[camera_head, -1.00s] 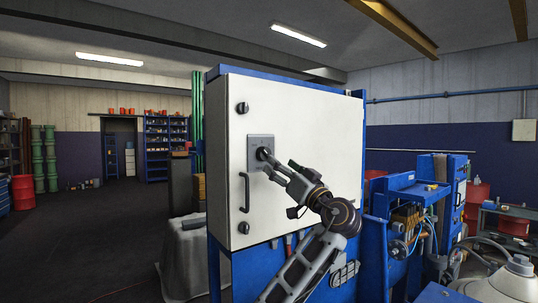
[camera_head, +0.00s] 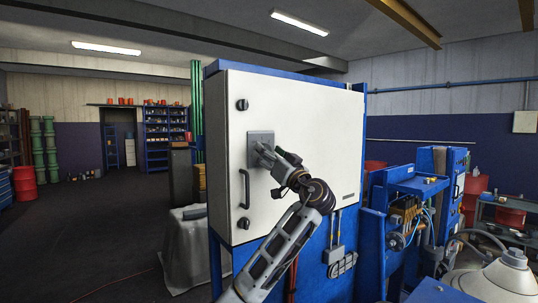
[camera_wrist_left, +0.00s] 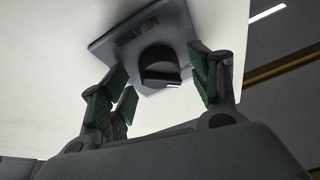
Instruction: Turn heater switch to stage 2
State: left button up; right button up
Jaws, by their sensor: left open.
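The heater switch is a black rotary knob (camera_wrist_left: 160,67) with a white pointer line, on a grey plate (camera_wrist_left: 128,40) with partly readable lettering. The plate (camera_head: 254,137) is fixed to a white cabinet door (camera_head: 310,130). My left gripper (camera_head: 264,150) is at the plate, and in the head view it hides the knob. In the left wrist view the open fingers (camera_wrist_left: 160,90) stand on either side of the knob, with visible gaps. The knob lies between and a little beyond them. Stage marks cannot be read. My right gripper is not in view.
The door has a black handle (camera_head: 244,189) left of my arm, and black latches above (camera_head: 242,105) and below (camera_head: 244,223). A blue workstation (camera_head: 405,200) stands to the right of the cabinet. Open floor (camera_head: 90,235) lies to the left.

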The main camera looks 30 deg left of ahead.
pick_arm(q)
jog(key=c, duration=1)
jog(key=shift+f+m+t+b, duration=0.1)
jog(key=shift+m+t+b, duration=0.4)
jog(key=shift+m, duration=0.3)
jog(key=shift+s+a+r+m+t+h+p, duration=0.15)
jog(key=shift+m+t+h, duration=0.3)
jog(key=shift+m+h, duration=1.95)
jog(key=shift+s+d+r+m+t+h+p, duration=0.1)
jog(key=shift+r+m+t+h+p, duration=0.3)
jog(key=shift+m, duration=4)
jog(key=shift+s+a+f+m+t+h+b, duration=0.15)
jog(key=shift+m+t+h, duration=0.75)
jog(key=shift+m, duration=2.5)
jog(key=shift+g, duration=0.45)
